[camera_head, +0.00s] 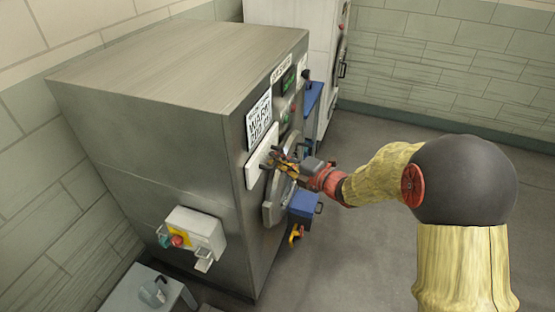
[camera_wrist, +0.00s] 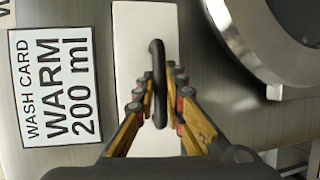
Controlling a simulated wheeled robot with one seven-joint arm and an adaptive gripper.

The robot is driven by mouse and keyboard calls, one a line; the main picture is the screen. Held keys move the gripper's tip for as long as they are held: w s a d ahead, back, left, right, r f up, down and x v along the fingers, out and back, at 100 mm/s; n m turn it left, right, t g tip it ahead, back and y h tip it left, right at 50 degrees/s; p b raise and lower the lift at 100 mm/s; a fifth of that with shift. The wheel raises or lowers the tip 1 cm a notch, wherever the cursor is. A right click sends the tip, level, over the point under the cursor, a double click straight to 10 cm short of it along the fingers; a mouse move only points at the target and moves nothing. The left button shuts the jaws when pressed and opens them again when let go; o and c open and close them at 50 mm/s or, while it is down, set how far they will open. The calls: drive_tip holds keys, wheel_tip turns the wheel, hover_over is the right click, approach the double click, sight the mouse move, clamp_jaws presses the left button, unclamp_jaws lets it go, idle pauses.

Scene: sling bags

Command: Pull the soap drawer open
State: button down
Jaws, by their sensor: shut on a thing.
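The soap drawer (camera_head: 258,153) is a white flat front on the metal washing machine (camera_head: 180,60). In the wrist view the drawer front (camera_wrist: 143,30) fills the middle, with a dark curved handle (camera_wrist: 157,52) standing out from it. My gripper (camera_head: 280,158) is at the drawer front. In the wrist view my gripper (camera_wrist: 160,88) has its two fingers on either side of the handle, shut on it. The fingers hide part of the drawer front. I cannot tell how far the drawer stands out from the machine.
A wash card (camera_wrist: 60,85) reading "WARM 200 ml" is beside the drawer. The round door (camera_wrist: 250,35) is at the right in the wrist view. A blue box (camera_head: 304,207) stands out near the door. A switch box (camera_head: 197,230) is on the machine's side. The floor at right is clear.

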drive_tip(key=shift+f, duration=0.1)
idle(0.6)
drive_tip(key=s+d, duration=0.5)
drive_tip(key=d, duration=0.8)
drive_tip(key=shift+d+b, duration=0.3)
drive_tip(key=shift+b, duration=0.05)
drive_tip(key=c, duration=1.8)
unclamp_jaws()
drive_tip(key=shift+c, duration=0.2)
drive_tip(key=v, duration=1.2)
